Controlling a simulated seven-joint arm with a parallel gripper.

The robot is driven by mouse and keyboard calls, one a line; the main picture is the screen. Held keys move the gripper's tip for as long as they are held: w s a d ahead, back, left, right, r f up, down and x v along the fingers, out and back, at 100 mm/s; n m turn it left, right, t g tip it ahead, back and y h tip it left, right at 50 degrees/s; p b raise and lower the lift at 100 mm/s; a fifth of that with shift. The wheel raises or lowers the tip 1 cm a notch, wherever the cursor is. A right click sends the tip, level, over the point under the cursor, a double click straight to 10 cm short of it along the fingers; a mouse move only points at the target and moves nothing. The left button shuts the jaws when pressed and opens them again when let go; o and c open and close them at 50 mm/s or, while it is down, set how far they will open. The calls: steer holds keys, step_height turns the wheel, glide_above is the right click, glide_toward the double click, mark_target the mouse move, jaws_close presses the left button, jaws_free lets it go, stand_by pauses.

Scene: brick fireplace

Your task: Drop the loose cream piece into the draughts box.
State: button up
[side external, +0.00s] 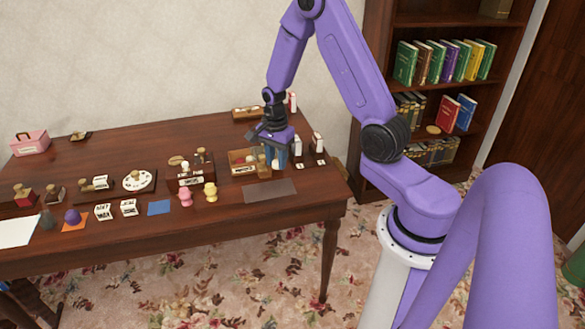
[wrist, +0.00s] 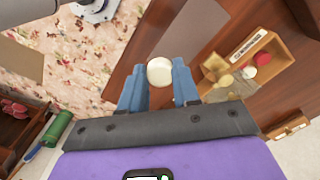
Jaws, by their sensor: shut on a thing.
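The loose cream piece (wrist: 160,71) is a round disc between the blue fingertips of my gripper (wrist: 158,86) in the wrist view. My gripper is shut on it. The draughts box is an open wooden tray with a white label. It also shows in the wrist view (wrist: 283,48), to the right of my fingers, with a red piece (wrist: 263,59) and cream pieces (wrist: 250,72) inside.
A dark mat (side external: 269,190) lies in front of my gripper. White domino-like blocks (side external: 318,145) stand to its right. Pink (side external: 186,200) and yellow (side external: 210,192) figures stand left of the mat. A labelled dark box (side external: 190,180) is left of the draughts box.

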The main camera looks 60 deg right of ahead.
steer(key=w+d+r, duration=0.2)
steer(key=w+d, duration=0.3)
steer(key=w, duration=0.5)
steer(key=w+d+r, duration=0.1)
steer(key=w+d, duration=0.4)
steer(key=w, duration=0.4)
steer(key=shift+w+a+f, duration=0.1)
steer(key=shift+f, duration=1.35)
steer(key=shift+w+a+f, duration=0.1)
steer(key=shift+f, duration=1.35)
steer(key=o, duration=1.1)
steer(key=shift+s, duration=0.1)
steer(key=shift+r, duration=0.1)
step_height(320, 180, up, 17)
steer(key=shift+r, duration=0.15)
